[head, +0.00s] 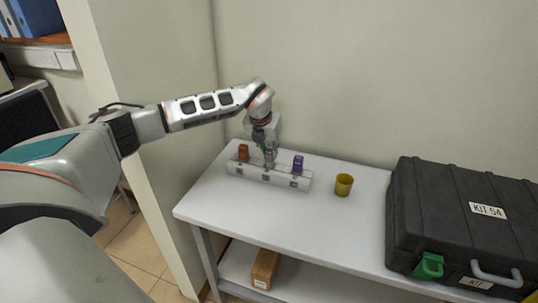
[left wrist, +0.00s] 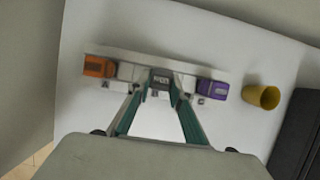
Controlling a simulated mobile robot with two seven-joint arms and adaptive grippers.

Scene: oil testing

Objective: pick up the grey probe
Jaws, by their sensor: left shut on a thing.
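The grey probe (left wrist: 161,78) stands in the middle slot of a white rack, between an orange probe (left wrist: 100,66) and a purple probe (left wrist: 214,90). My left gripper (left wrist: 159,92) is shut on the grey probe from above. In the head view the left gripper (head: 269,160) is at the rack's middle and mostly hides the grey probe. The white rack (head: 258,175) stands on the table; the orange probe (head: 243,152) is at its left end and the purple probe (head: 298,163) near its right end. My right gripper does not show.
A yellow cup (head: 344,185) stands on the white table (head: 300,222) to the right of the rack. A large black case (head: 455,215) fills the table's right end. A wall is close behind. A brown box (head: 265,269) lies on the lower shelf. The table front is clear.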

